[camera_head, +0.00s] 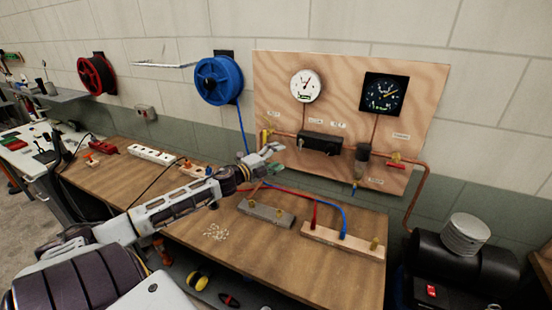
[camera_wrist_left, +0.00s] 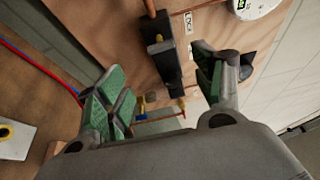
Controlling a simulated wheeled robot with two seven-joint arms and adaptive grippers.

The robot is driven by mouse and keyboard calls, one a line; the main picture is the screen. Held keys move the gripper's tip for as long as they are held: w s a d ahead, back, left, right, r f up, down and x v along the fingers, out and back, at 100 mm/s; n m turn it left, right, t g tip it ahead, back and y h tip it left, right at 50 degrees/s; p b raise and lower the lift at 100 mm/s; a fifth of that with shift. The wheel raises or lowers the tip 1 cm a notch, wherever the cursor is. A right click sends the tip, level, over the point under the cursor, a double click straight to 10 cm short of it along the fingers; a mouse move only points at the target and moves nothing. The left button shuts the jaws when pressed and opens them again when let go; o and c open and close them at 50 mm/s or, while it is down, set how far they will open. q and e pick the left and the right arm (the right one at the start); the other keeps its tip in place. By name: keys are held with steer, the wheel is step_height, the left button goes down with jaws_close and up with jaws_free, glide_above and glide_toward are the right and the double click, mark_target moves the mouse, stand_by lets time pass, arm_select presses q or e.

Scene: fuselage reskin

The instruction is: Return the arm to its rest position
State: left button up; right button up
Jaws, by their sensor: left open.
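My left arm reaches in from the lower left in the head view, over the wooden workbench (camera_head: 225,255). My left gripper (camera_head: 270,160) is at its end, in front of the lower left part of the plywood gauge panel (camera_head: 270,90). In the left wrist view the left gripper (camera_wrist_left: 165,95) has its green-padded fingers spread wide, with nothing between them. The black block (camera_wrist_left: 167,62) on the panel's copper pipe shows beyond the fingers. My right gripper is not in view.
A grey block (camera_head: 265,213) and a wooden block with red and blue hoses (camera_head: 343,241) lie on the bench. A white power strip (camera_head: 152,155) lies farther left. A blue reel (camera_head: 219,81) hangs on the wall. A black tank (camera_head: 460,268) stands at right.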

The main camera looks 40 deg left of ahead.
arm_select(q)
steer(key=shift+f, duration=0.1)
stand_by(0.5)
steer(key=s+d+f+n+g+y, duration=0.3)
steer(key=s+d+f+n, duration=0.3)
steer(key=f, duration=0.3)
steer(key=s+d+f+n+g+y, duration=0.3)
steer(key=s+d+f+n+g, duration=0.1)
steer(key=s+f+n, duration=0.4)
steer(key=s+d+f+n+g+h, duration=0.4)
steer(key=s+d+g, duration=0.3)
steer(key=s+d, duration=1)
step_height(320, 180, down, 36)
steer(key=s+g+b, duration=0.2)
steer(key=s+a+f+b, duration=0.1)
steer(key=s+a+f, duration=0.1)
steer(key=s+f, duration=0.9)
steer(key=s+a+f+b, duration=0.1)
steer(key=s+a+f, duration=0.1)
steer(key=s+f, duration=0.9)
steer(key=shift+s+a+g+y, duration=0.3)
steer(key=shift+a+g+y, duration=0.1)
